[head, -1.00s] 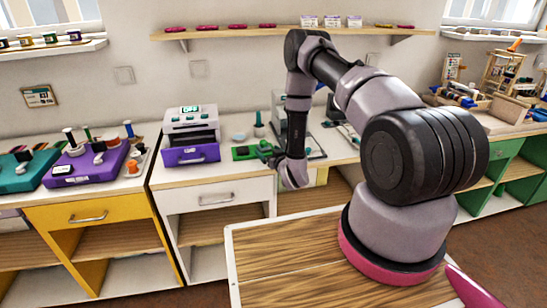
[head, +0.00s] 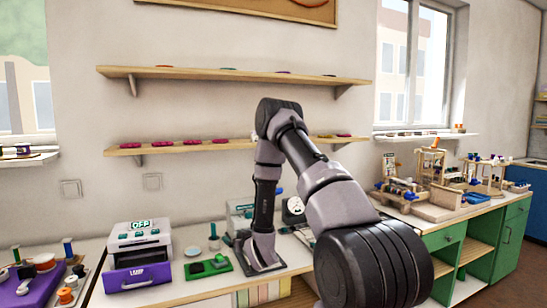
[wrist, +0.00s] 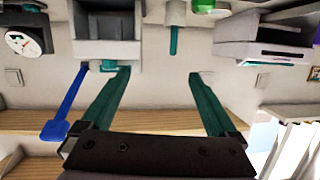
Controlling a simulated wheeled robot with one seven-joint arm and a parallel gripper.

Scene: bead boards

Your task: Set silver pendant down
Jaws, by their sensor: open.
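I cannot pick out the silver pendant in either view. My gripper (wrist: 161,75) shows in the wrist view with its two teal fingers wide apart and nothing between them except the wall behind. In the head view the end of my arm is low over the white worktop (head: 185,287), and I cannot make out the fingers there. A green board (head: 208,268) with dark recesses lies on the worktop, left of my arm's end. A grey tray (head: 277,267) lies partly hidden behind my arm.
A grey machine with a purple drawer (head: 138,277) stands left of the green board. A grey box (wrist: 108,22), a white dial (wrist: 22,43) and a blue rod (wrist: 67,105) show near my fingers in the wrist view. Wall shelves (head: 235,77) hang above the worktop.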

